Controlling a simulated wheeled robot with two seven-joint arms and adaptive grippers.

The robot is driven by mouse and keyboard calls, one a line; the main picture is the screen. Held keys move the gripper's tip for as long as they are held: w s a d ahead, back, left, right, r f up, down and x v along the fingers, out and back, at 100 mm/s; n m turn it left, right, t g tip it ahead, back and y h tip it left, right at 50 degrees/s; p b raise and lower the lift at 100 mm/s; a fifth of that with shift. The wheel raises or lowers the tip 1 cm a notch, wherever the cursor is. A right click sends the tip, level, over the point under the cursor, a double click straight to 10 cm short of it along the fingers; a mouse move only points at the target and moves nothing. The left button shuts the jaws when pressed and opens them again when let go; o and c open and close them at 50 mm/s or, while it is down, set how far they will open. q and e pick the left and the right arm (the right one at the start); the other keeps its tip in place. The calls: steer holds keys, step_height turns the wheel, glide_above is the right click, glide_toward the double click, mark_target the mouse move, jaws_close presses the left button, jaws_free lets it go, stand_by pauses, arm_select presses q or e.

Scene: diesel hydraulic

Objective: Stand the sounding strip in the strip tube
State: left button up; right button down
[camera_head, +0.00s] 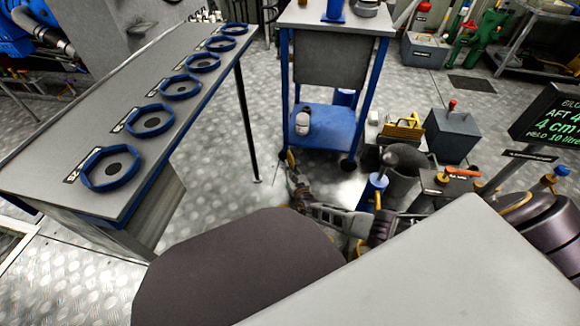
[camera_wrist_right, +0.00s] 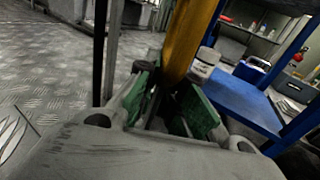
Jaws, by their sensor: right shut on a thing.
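In the head view only a small yellow bit (camera_head: 291,157) shows at the fingertips. I cannot tell for sure which thing is the strip tube; a blue upright cylinder (camera_head: 375,188) stands right of my forearm. My left gripper is out of view.
The blue cart (camera_head: 322,122) stands just beyond the gripper, with a white jar (camera_head: 302,122) on its lower shelf. A long bench (camera_head: 150,85) with several blue rings runs along the left. Boxes, including a grey one (camera_head: 452,136), crowd the right. Plated floor between bench and cart is clear.

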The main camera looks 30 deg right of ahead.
mark_target(289, 150)
steer(key=shift+f, duration=0.4)
stand_by(0.3)
steer(key=c, duration=1.5)
jaws_free()
steer(key=shift+o, duration=0.2)
steer(key=shift+r, duration=0.25)
steer(key=shift+r, duration=4.75)
